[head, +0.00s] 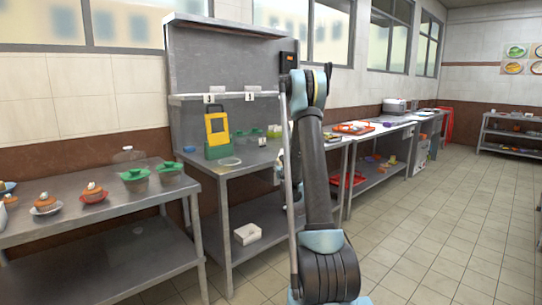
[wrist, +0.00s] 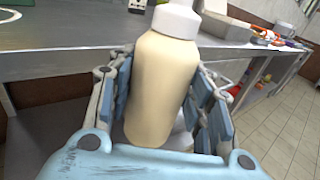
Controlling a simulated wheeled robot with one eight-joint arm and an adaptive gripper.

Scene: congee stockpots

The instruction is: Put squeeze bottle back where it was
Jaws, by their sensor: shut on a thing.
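A cream squeeze bottle with a white cap (wrist: 160,80) stands upright in the wrist view. My gripper (wrist: 165,100) is shut on it, with blue-padded fingers on both sides of its body. The bottle is in front of the edge of a metal counter (wrist: 60,62). In the head view my arm hides the gripper and most or all of the bottle.
Red trays (head: 354,127) lie farther right. Tiled floor is clear at right.

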